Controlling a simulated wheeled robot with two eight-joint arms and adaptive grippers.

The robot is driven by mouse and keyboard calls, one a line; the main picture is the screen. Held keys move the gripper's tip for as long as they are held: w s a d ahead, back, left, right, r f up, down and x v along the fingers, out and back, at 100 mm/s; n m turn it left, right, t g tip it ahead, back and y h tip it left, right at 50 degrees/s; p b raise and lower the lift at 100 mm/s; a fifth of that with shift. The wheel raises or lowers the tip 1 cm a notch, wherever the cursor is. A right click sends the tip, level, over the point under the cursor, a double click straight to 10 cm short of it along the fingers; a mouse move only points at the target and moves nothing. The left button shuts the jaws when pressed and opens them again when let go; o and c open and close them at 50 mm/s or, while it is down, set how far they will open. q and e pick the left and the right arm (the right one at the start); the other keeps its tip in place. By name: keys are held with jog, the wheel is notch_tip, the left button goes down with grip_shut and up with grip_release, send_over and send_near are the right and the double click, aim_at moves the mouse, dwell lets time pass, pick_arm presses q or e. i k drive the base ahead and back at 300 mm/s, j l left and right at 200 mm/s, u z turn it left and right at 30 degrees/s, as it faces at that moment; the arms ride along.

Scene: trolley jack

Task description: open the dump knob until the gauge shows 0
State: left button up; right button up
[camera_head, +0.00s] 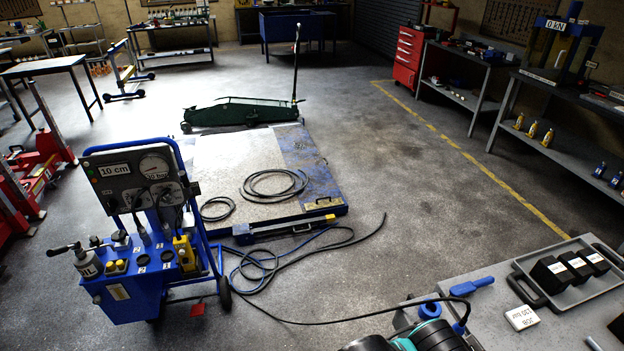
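A blue wheeled cart (125,298) stands at the left with a grey control panel (118,181) on top. The panel carries a round dial gauge (155,165) with a small label that seems to read 30 bar; its needle is too small to read. A plate on the panel reads 10 cm. Two dark fittings or knobs sit lower on the panel. Black knobs (120,239) and yellow knobs (115,266) sit on the cart's top. I cannot tell which one is the dump knob.
Black and blue hoses (270,262) lie on the floor right of the cart. A low platform (235,163) and a green trolley jack (240,112) stand behind. A grey bench (480,312) with a tray fills the front right. The middle-right floor is clear.

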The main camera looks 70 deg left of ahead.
aim_at(119, 235)
jog(key=u, duration=3.8)
jog(key=i+j+z, duration=0.15)
jog(key=i+j, duration=0.15)
jog(key=i+j+z, duration=0.15)
jog(key=i+j, duration=0.2)
jog(key=i, duration=0.15)
jog(key=i+j+z, duration=0.2)
jog(key=i+j, duration=0.2)
jog(key=i+j+z, duration=0.15)
jog(key=i+j, duration=0.2)
jog(key=i+j+z, duration=0.15)
jog(key=i+j, duration=0.2)
jog(key=j, duration=0.2)
jog(key=i+j+z, duration=0.15)
jog(key=j, duration=0.4)
jog(key=i, duration=0.15)
